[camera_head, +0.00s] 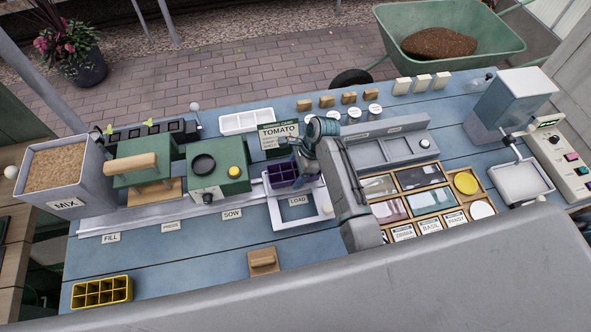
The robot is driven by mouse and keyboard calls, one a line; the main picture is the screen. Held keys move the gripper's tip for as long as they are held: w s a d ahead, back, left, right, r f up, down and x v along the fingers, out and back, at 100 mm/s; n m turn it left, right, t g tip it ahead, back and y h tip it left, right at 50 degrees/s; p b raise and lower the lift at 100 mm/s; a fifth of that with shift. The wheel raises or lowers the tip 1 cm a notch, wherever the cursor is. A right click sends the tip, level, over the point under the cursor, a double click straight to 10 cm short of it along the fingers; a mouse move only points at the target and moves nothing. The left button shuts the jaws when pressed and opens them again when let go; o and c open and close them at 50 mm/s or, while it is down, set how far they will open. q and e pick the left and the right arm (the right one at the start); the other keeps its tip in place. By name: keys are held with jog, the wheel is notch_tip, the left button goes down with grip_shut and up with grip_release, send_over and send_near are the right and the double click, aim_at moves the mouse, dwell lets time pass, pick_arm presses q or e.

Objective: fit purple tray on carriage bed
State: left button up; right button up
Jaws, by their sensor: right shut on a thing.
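The purple tray (282,178) has several square cells. It is over the upper left part of the white carriage bed (292,224) at the LOAD label (298,201). I cannot tell whether it touches the bed or hangs just above it. My right gripper (301,168) is shut on the tray's right side, and the gripper hides part of the tray and bed. My left gripper is not in view.
Green SOW (218,172) and press (135,165) machines stand left of the carriage, by the MIX bin (62,172). A TOMATO card (279,133) stands close behind the tray. A wooden seed box (410,180) is to the right. A yellow tray (101,291) sits front left.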

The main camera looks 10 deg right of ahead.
jog(key=shift+f, duration=0.7)
dwell(0.7)
jog(key=o, duration=1.3)
jog(key=shift+r, duration=4)
